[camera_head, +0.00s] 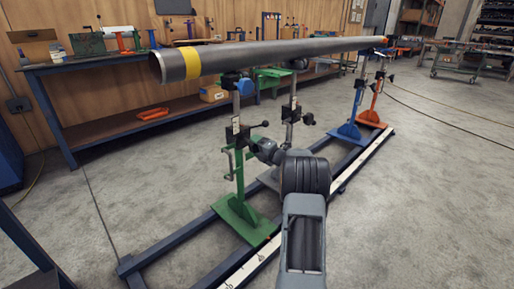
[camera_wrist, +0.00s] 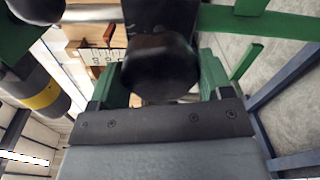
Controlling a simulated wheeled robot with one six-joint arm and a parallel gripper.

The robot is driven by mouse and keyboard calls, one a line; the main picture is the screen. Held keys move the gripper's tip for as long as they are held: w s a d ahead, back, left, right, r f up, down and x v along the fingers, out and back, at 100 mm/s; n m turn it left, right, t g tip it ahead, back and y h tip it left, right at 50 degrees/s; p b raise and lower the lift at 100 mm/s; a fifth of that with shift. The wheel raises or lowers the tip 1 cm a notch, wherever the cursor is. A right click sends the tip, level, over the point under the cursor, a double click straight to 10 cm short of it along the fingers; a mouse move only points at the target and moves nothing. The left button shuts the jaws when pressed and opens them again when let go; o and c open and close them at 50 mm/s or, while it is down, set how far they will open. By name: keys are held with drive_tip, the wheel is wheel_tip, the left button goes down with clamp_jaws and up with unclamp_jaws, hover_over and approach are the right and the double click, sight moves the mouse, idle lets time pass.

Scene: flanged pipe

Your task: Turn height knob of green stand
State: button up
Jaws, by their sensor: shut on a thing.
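The green stand (camera_head: 239,170) stands on the rail frame at its near end and holds up the near end of the pipe. In the wrist view its green post (camera_wrist: 270,24) crosses the upper right. The height knob (camera_wrist: 158,66) is round and black, in the middle of the wrist view, between my two fingers. My gripper (camera_wrist: 160,82) is shut on it. In the head view my gripper (camera_head: 257,146) meets the stand's right side at mid-height, and the knob cannot be made out there.
A long grey pipe (camera_head: 240,56) with a yellow band lies across the stands; the band also shows in the wrist view (camera_wrist: 42,97). Blue (camera_head: 348,130) and orange (camera_head: 371,116) stands are farther along the rail (camera_head: 190,245). A workbench (camera_head: 110,62) lines the wall.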

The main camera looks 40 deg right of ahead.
drive_tip(key=shift+f, duration=0.1)
drive_tip(key=o, duration=0.9)
drive_tip(key=s+p, duration=0.1)
drive_tip(key=s, duration=0.3)
drive_tip(key=s+d+p, duration=0.1)
drive_tip(key=s, duration=0.4)
drive_tip(key=s+d+p, duration=0.1)
drive_tip(key=s+p, duration=0.1)
drive_tip(key=s, duration=0.2)
drive_tip(key=shift+s+d, duration=0.25)
drive_tip(key=shift+s, duration=0.1)
